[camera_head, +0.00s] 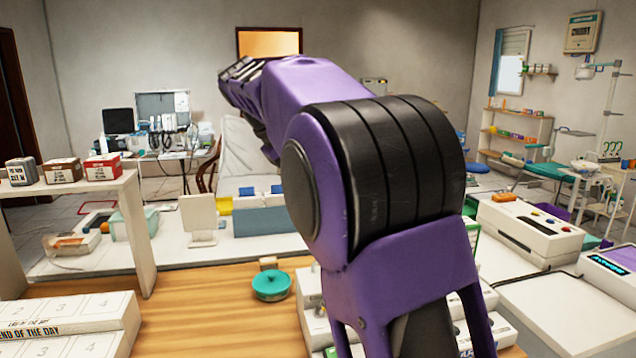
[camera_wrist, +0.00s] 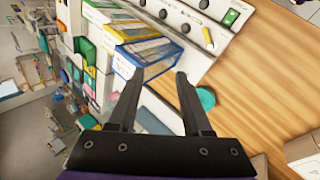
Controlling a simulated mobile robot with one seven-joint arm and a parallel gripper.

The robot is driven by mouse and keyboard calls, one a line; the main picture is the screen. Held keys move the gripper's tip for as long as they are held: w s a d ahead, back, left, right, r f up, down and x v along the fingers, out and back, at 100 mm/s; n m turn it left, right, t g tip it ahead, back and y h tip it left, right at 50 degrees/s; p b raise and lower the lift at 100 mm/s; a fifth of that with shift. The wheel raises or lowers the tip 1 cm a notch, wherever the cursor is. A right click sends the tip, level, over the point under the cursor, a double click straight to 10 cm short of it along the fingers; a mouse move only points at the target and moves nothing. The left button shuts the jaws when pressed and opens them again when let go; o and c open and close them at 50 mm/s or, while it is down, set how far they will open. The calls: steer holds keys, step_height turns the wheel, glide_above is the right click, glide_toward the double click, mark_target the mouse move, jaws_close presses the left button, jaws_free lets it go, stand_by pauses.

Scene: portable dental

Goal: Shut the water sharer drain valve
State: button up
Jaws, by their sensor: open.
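I cannot single out the water sharer drain valve in either view. A round teal lidded item (camera_head: 271,285) sits on the wooden worktop, and a teal round piece (camera_wrist: 206,98) also shows beside my right finger in the wrist view. A white unit with several dark knobs and a green label (camera_wrist: 200,22) is at the top of the wrist view. My gripper (camera_wrist: 158,74) is open, with nothing between its fingers. The wrist view is strongly tilted, and my fingers point towards a row of blue and yellow boxes. In the head view my purple arm hides the middle of the room.
The wooden worktop (camera_head: 190,313) has bare room around the teal item. Labelled white boxes (camera_head: 70,325) stand at its left front. A white shelf with small boxes (camera_head: 62,190) rises at the left. A white device with coloured buttons (camera_head: 530,228) stands at the right.

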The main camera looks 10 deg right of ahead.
steer(key=shift+r, duration=0.35)
steer(key=shift+d, duration=0.1)
steer(key=s+d+f+m+t+y+p, duration=0.1)
steer(key=s+d+f+m+y, duration=0.3)
steer(key=m, duration=0.6)
steer(key=s+d+f+m+y, duration=0.2)
steer(key=f+m, duration=0.3)
steer(key=m, duration=0.4)
steer(key=s+d+f+m+t+y+p, duration=0.1)
steer(key=s+d+f+m+y, duration=0.3)
steer(key=m, duration=0.6)
steer(key=shift+h, duration=0.7)
steer(key=b+x, duration=0.1)
steer(key=x, duration=0.5)
steer(key=b+x, duration=0.1)
steer(key=x, duration=0.5)
steer(key=w+b+x, duration=0.1)
steer(key=x, duration=0.6)
steer(key=shift+w+a+r, duration=0.1)
steer(key=shift+a+r, duration=0.15)
steer(key=shift+a, duration=0.1)
jaws_close()
